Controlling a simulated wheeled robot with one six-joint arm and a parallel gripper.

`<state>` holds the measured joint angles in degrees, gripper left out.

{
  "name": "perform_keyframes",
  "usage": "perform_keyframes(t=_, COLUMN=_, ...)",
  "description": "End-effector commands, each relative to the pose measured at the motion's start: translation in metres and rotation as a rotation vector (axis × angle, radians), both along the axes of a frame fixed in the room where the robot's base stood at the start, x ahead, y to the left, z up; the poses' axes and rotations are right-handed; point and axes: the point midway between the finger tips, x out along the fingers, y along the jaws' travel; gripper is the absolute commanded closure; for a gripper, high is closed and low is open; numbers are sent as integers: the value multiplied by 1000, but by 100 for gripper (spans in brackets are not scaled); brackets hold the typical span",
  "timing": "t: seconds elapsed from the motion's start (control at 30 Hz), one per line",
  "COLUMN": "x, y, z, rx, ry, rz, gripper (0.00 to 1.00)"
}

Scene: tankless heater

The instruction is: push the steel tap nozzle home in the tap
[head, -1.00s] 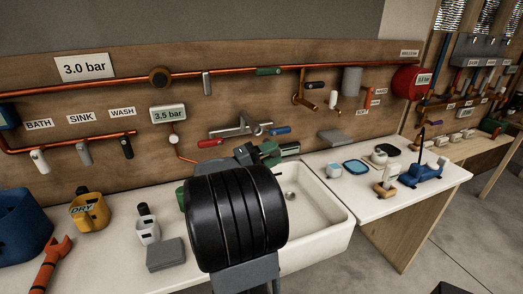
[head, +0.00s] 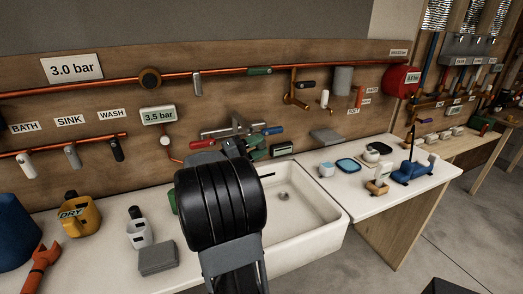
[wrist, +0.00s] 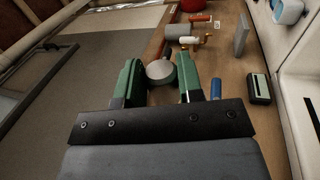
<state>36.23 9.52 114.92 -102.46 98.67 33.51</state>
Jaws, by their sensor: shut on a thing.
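The tap (head: 236,129) is on the wooden wall panel above the sink, with a red handle on its left and a blue handle on its right. The blue handle (wrist: 216,88) also shows in the wrist view. My gripper (head: 243,146) is close in front of the tap in the head view, partly hidden by my own arm. In the wrist view its green fingers (wrist: 158,76) are shut on a grey, round-ended piece, apparently the steel tap nozzle (wrist: 160,70). The nozzle's far end and any contact with the tap are hidden.
The white sink (head: 318,226) lies below the tap. A copper pipe (head: 215,73) runs above. A white bottle (head: 138,232) and a grey block (head: 158,257) stand left of the sink.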

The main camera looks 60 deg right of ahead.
Motion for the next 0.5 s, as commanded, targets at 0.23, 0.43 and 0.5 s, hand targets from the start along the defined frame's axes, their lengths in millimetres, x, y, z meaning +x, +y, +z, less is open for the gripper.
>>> perform_keyframes(t=0.23, x=10, y=-7, z=0, rx=-1, ry=-1, rz=0, gripper=96)
perform_keyframes(t=0.43, x=12, y=-9, z=0, rx=-1, ry=-2, rz=1, gripper=96)
perform_keyframes(t=0.5, x=12, y=-9, z=0, rx=-1, ry=-1, rz=0, gripper=96)
